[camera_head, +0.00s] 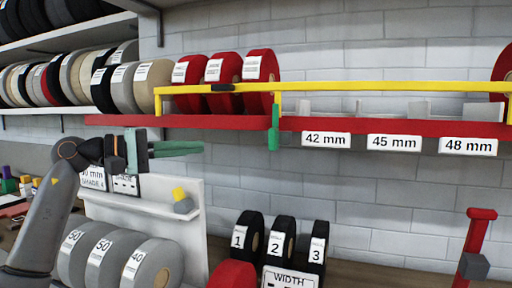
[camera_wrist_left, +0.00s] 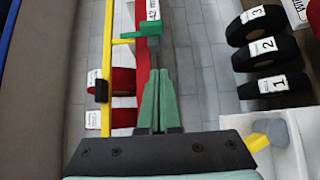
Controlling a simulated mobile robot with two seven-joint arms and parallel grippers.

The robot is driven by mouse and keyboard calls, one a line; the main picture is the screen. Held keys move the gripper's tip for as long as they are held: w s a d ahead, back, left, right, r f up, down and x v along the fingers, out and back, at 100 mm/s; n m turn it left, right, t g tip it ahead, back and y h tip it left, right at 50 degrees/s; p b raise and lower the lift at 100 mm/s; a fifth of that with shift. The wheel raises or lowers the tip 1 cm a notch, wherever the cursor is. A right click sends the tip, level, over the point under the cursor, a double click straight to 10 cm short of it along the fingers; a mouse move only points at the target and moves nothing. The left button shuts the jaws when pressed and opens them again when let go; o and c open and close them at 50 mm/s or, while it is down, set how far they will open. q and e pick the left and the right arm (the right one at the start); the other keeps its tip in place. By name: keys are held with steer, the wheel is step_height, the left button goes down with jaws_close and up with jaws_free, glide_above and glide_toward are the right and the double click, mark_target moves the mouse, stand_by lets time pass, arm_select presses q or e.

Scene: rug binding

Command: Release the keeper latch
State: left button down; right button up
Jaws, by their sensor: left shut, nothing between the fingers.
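The green keeper latch (camera_head: 274,129) hangs upright on the front of the red shelf edge, below a post of the yellow bar (camera_head: 350,86). In the left wrist view the latch (camera_wrist_left: 142,31) lies just beyond my fingertips, beside the red edge. My left gripper (camera_head: 201,147) has its green fingers together and empty, pointing right, lower than the latch and to its left. It also shows in the left wrist view (camera_wrist_left: 160,72), with a gap to the latch. My right gripper is not in view.
Red rolls (camera_head: 226,74) stand behind the yellow bar, which carries a black clip (camera_head: 222,87). A white panel (camera_head: 192,222) with a yellow-and-grey knob stands below my left gripper. Numbered black rolls (camera_head: 282,238) stand lower down.

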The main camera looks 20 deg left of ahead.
mark_target(274, 139)
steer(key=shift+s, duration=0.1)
arm_select(q)
steer(key=s+d+p+x, duration=0.2)
steer(key=x, duration=1.1)
steer(key=shift+p, duration=0.35)
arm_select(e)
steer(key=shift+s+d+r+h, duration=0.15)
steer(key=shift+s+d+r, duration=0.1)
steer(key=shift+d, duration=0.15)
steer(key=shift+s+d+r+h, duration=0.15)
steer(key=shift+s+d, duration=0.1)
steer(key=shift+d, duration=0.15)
arm_select(q)
steer(key=shift+f, duration=0.15)
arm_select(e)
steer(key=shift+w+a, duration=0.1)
arm_select(q)
steer(key=shift+f+n+t+h+b, duration=0.15)
steer(key=shift+n+t+h+b, duration=0.2)
steer(key=shift+b, duration=0.4)
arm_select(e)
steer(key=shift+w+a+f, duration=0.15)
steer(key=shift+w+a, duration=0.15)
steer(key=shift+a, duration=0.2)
